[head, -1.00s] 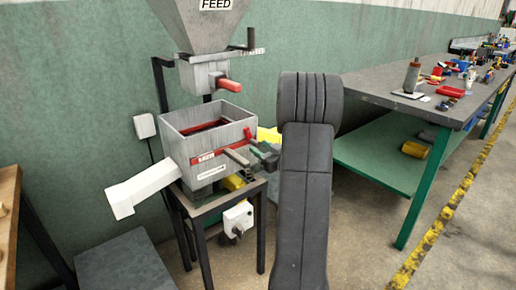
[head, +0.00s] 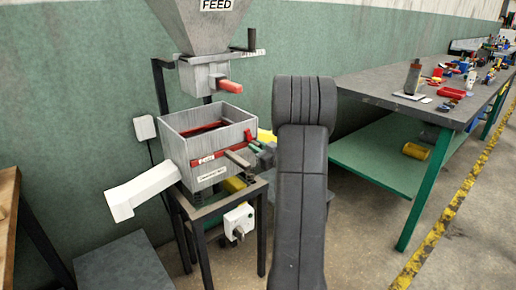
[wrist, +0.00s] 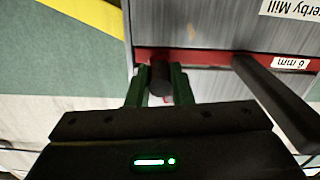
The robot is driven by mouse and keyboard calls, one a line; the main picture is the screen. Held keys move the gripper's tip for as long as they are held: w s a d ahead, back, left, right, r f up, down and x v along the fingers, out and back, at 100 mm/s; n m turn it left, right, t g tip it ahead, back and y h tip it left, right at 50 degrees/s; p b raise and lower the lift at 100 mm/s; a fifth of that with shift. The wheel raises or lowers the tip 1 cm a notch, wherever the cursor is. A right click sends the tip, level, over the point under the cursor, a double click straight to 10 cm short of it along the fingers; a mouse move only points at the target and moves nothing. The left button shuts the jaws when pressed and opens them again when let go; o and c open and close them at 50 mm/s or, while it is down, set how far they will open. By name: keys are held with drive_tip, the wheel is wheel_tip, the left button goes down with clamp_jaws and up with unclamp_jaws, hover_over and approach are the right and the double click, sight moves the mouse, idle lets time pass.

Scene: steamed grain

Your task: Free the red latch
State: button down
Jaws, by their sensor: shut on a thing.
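The red latch (head: 250,140) is at the right front corner of the grey mill box (head: 218,175). In the wrist view, my gripper (wrist: 160,90) has its two green fingers on either side of a dark round knob (wrist: 160,76), with a bit of red just below it. The knob appears to be the latch's grip, held in front of the box wall. A red strip (wrist: 215,57) with a "6 mm" label runs along the box beside it. In the head view, my arm partly hides the gripper, and the finger contact is too small to see.
A dark bar handle (wrist: 275,105) sticks out close to the right of my fingers; it also shows in the head view (head: 238,158). A hopper (head: 205,25) with a red handle (head: 229,86) hangs above. A white chute (head: 140,192) slopes left. A workbench (head: 400,85) stands right.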

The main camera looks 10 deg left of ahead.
drive_tip(key=n+b, duration=0.1)
drive_tip(key=w+n+b, duration=0.1)
drive_tip(key=b, duration=0.1)
drive_tip(key=shift+d+n, duration=0.35)
drive_tip(key=shift+n, duration=0.05)
drive_tip(key=n+b, duration=0.1)
drive_tip(key=r+n+b, duration=0.1)
drive_tip(key=n, duration=0.1)
drive_tip(key=w+n+b, duration=0.1)
drive_tip(key=shift+d+r+n, duration=0.25)
drive_tip(key=shift+d+n, duration=0.05)
drive_tip(key=shift+d, duration=0.1)
drive_tip(key=n+b, duration=0.1)
drive_tip(key=r+n+b, duration=0.1)
drive_tip(key=n, duration=0.1)
drive_tip(key=shift+w+d+r+b, duration=0.2)
drive_tip(key=shift+b, duration=0.15)
drive_tip(key=shift+w+r+n+b, duration=0.1)
drive_tip(key=shift+r+n+b, duration=0.35)
drive_tip(key=shift+n, duration=0.55)
drive_tip(key=shift+r+n+b, duration=0.35)
drive_tip(key=shift+n+b, duration=0.15)
drive_tip(key=shift+n, duration=0.5)
drive_tip(key=c, duration=1.3)
unclamp_jaws()
